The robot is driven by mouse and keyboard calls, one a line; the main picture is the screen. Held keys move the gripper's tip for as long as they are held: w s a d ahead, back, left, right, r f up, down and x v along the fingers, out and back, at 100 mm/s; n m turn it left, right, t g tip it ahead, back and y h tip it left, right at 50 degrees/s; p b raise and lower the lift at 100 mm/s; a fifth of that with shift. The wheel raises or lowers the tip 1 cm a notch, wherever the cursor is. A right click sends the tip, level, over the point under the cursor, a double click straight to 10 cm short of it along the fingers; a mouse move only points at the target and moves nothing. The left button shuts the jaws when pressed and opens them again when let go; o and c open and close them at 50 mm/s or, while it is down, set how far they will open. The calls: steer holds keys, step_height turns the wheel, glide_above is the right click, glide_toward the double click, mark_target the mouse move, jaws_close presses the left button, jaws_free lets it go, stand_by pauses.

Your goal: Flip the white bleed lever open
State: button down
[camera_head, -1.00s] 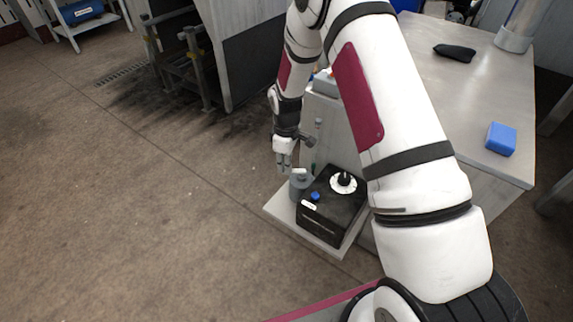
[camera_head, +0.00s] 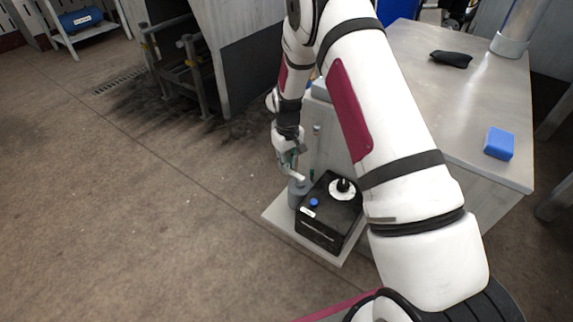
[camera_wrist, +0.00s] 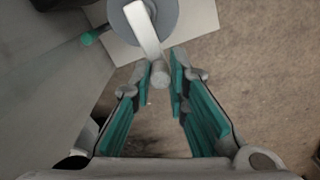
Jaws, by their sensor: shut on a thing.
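The white bleed lever (camera_wrist: 146,32) runs from the top of a round grey body (camera_wrist: 178,14) down between the fingers in the wrist view. It also shows in the head view (camera_head: 297,177), on the grey cylinder (camera_head: 297,192). My gripper (camera_wrist: 162,75) has its green-padded fingertips on either side of the lever's rounded free end and is shut on it. In the head view my gripper (camera_head: 288,166) is just above and left of the cylinder, pointing down. The exact finger contact is too small to tell there.
A black box (camera_head: 320,232) with a blue button and a round white dial stands beside the cylinder on a pale base plate (camera_head: 335,258). A grey workbench (camera_head: 470,115) holds a blue block (camera_head: 500,142) and a black pouch (camera_head: 451,59). Floor to the left is clear.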

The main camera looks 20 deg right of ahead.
stand_by(0.5)
steer(key=c, duration=1.6)
jaws_free()
steer(key=shift+o, duration=0.2)
step_height(320, 180, up, 12)
